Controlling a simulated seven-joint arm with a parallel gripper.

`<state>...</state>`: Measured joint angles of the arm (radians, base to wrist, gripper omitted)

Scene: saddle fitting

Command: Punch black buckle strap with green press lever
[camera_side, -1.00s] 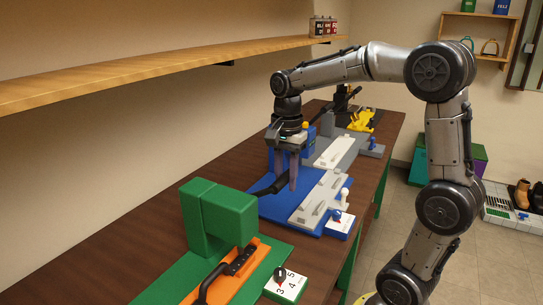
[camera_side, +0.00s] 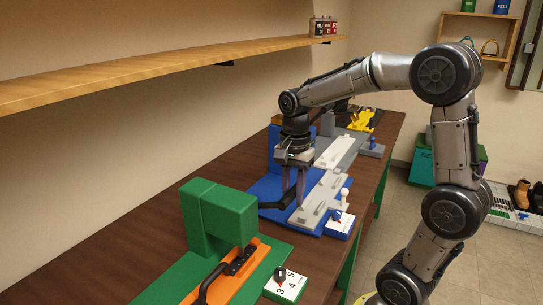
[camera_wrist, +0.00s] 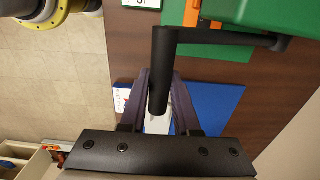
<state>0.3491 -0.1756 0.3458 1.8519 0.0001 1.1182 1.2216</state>
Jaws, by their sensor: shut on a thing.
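The green press (camera_side: 218,215) stands at the front left of the bench. Its black lever (camera_side: 275,204) comes out from the far side and bends toward my gripper. My gripper (camera_side: 298,203) points down, shut on the lever's end. In the wrist view my gripper (camera_wrist: 158,95) has a finger on each side of the black lever handle (camera_wrist: 159,70), and the green press (camera_wrist: 262,18) is at the upper right. The black buckle strap (camera_side: 238,263) lies in the orange fixture (camera_side: 250,276) on the press's green base, partly under the press head.
A white dial plate (camera_side: 287,285) sits beside the green press. The blue station (camera_side: 265,188) with a grey fixture (camera_side: 318,200) lies under and beside my gripper. A yellow fixture (camera_side: 362,120) is farther back. A wooden shelf (camera_side: 170,70) runs along the wall. Bare brown bench shows at the front left.

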